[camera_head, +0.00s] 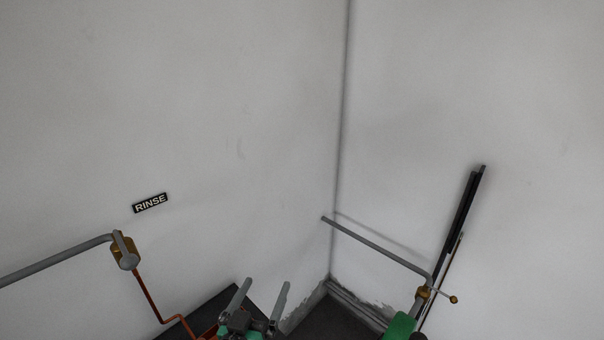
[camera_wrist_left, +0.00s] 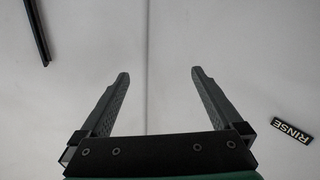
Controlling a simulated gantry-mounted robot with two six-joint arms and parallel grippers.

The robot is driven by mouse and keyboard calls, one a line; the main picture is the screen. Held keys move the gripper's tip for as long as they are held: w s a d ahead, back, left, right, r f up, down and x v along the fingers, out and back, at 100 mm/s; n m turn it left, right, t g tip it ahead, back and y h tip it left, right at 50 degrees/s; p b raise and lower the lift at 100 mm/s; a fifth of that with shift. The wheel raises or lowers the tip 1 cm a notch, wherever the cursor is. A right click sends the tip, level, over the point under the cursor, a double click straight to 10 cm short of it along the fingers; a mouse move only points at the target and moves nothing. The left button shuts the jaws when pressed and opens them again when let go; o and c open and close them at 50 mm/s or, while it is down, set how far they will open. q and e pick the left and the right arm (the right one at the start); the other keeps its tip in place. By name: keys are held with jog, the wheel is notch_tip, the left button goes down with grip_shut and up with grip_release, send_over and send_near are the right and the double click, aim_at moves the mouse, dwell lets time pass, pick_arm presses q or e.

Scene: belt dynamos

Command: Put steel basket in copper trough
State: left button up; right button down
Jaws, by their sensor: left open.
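My left gripper (camera_head: 266,284) is at the bottom of the head view, its two grey fingers spread and pointing up. In the left wrist view the gripper (camera_wrist_left: 160,74) is open with nothing between its fingers, only pale wall behind. The steel basket is not in either view. I cannot make out the copper trough; a small orange-brown patch (camera_head: 208,332) beside my left gripper at the bottom edge is too cut off to name. My right gripper is not in view.
A RINSE sign (camera_head: 150,203) is on the left wall; the sign (camera_wrist_left: 292,130) also shows in the left wrist view. A grey pipe (camera_head: 60,258) joins a brass fitting (camera_head: 126,251) and thin copper pipe (camera_head: 150,297). A grey rod (camera_head: 378,247) and green object (camera_head: 400,326) stand right.

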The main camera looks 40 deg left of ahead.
pick_arm(q)
jog(key=w+d+r+m+t+h, duration=0.1)
jog(key=d+r+t, duration=0.25)
jog(key=r, duration=0.65)
jog(key=d+r+m+t+h, duration=0.2)
jog(key=d+r, duration=0.2)
jog(key=r, duration=0.6)
jog(key=w+d+r+m+t+h, duration=0.1)
jog(key=d+r+t, duration=0.25)
jog(key=r, duration=0.55)
jog(key=s+d+r+m+t+h, duration=0.1)
jog(key=s+d+r+m+h, duration=0.1)
jog(key=r, duration=0.4)
jog(key=s+d+r+m+t+h, duration=0.2)
jog(key=s+d+r+h, duration=0.1)
jog(key=r, duration=0.4)
jog(key=shift+s+d+t+h, duration=0.35)
jog(key=shift+s+h, duration=0.25)
jog(key=shift+s, duration=0.4)
jog(key=shift+r, duration=0.15)
